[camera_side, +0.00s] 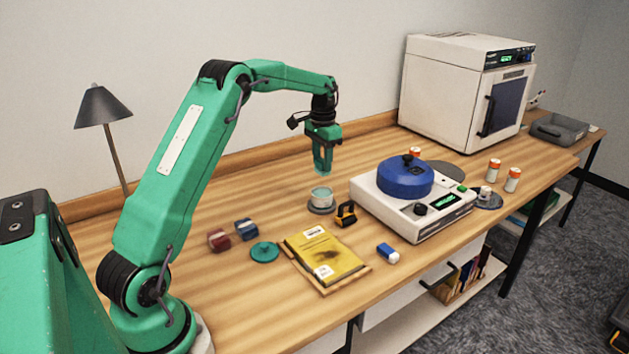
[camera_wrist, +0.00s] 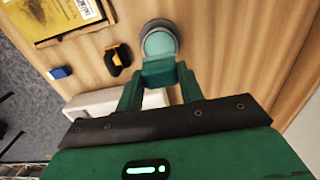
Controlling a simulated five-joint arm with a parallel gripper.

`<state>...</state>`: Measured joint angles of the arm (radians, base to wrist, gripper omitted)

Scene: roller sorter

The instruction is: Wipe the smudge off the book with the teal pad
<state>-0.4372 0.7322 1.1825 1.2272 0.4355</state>
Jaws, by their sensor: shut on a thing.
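My gripper (camera_side: 322,170) is shut on the teal pad (camera_wrist: 160,72), a small block between its fingertips in the wrist view. It hangs above the small round jar (camera_side: 321,196), which has a pale teal inside and sits on a dark round base. Part of the book also shows at the wrist view's top left (camera_wrist: 55,18).
A teal disc with a knob (camera_side: 265,251) lies left of the book, near red (camera_side: 219,240) and blue (camera_side: 247,229) blocks. A blue-white block (camera_side: 388,253) lies right of the book. A white machine (camera_side: 440,215) stands further right.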

